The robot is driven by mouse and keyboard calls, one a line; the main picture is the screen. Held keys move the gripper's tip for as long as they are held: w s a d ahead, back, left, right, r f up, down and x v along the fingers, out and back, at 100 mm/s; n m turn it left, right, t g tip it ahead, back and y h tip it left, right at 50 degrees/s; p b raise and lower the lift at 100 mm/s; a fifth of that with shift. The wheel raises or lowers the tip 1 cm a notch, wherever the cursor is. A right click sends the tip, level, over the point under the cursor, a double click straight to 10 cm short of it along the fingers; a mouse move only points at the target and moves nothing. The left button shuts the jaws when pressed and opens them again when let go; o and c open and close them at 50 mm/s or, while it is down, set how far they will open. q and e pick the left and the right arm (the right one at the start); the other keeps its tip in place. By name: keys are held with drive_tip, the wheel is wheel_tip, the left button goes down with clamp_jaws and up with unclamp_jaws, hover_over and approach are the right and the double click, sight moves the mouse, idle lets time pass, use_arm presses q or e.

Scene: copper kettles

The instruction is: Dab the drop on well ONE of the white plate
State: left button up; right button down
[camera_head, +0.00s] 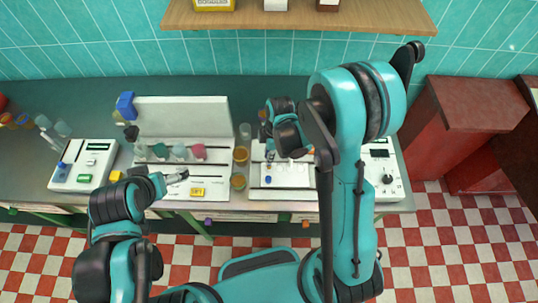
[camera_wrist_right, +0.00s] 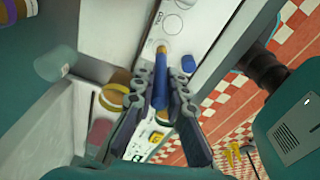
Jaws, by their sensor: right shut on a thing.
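My right gripper (camera_wrist_right: 162,84) is shut on a blue stick (camera_wrist_right: 159,92) with an orange-brown tip, seen in the right wrist view. The tip points at a white surface with round wells (camera_wrist_right: 172,24), apparently the white plate; it lies close to one well, but I cannot tell whether it touches. No well number or drop is readable. In the head view the right gripper (camera_head: 287,136) is over the white station (camera_head: 288,195), partly hiding its wells. My left gripper (camera_head: 178,177) is over the left white station; its fingers are too small to judge.
A blue knob or cap (camera_wrist_right: 188,63) is beside the stick. Amber jars (camera_head: 240,156) stand between the stations. A dial device (camera_head: 384,170) is on the right.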

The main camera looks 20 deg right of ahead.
drive_tip(key=shift+f+b, duration=0.3)
drive_tip(key=shift+f, duration=0.05)
idle(1.4)
idle(0.4)
drive_tip(key=shift+r+p, duration=2.15)
drive_tip(key=shift+r, duration=1.4)
